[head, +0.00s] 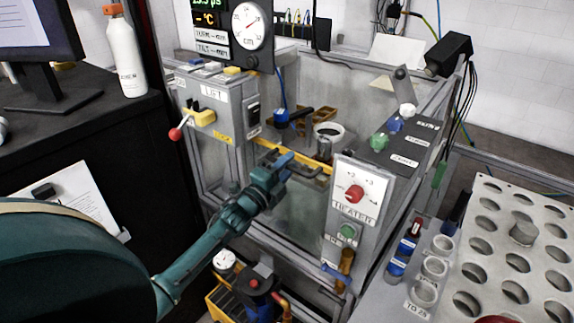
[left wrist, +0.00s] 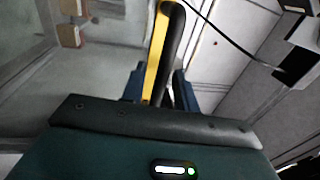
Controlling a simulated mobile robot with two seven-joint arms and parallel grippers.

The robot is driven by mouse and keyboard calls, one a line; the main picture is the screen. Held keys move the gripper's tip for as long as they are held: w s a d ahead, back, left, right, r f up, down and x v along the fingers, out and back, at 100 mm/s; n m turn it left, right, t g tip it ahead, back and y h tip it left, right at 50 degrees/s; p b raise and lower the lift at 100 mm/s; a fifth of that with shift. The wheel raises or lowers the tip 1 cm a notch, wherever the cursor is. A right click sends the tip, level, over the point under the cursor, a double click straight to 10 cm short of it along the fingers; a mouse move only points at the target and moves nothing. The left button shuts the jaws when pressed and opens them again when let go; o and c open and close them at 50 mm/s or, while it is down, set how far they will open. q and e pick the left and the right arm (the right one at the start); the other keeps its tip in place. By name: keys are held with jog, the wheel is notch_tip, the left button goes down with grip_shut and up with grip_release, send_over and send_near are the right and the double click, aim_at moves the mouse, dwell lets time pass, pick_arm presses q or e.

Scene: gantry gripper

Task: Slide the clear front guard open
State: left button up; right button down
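The clear front guard (head: 296,213) is on the front of the grey-framed machine, with a yellow strip along its top edge. A dark bar handle (head: 312,171) sits by that strip. In the left wrist view the black handle (left wrist: 173,50) and the yellow strip (left wrist: 156,58) run up between my gripper's fingers. My left gripper (head: 287,166) is at the handle, its blue fingers (left wrist: 160,88) apart on either side of it. A small gap shows beside the handle; contact is unclear.
The heater panel (head: 356,192) with a red knob stands right of the guard. A lift box (head: 213,112) with a red-tipped lever is on the left. A pot (head: 329,131) shows inside the enclosure. A plate with round holes (head: 494,221) is at the right.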

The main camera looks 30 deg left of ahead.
pick_arm(q)
jog(key=shift+c, duration=0.2)
grip_shut()
dwell(0.4)
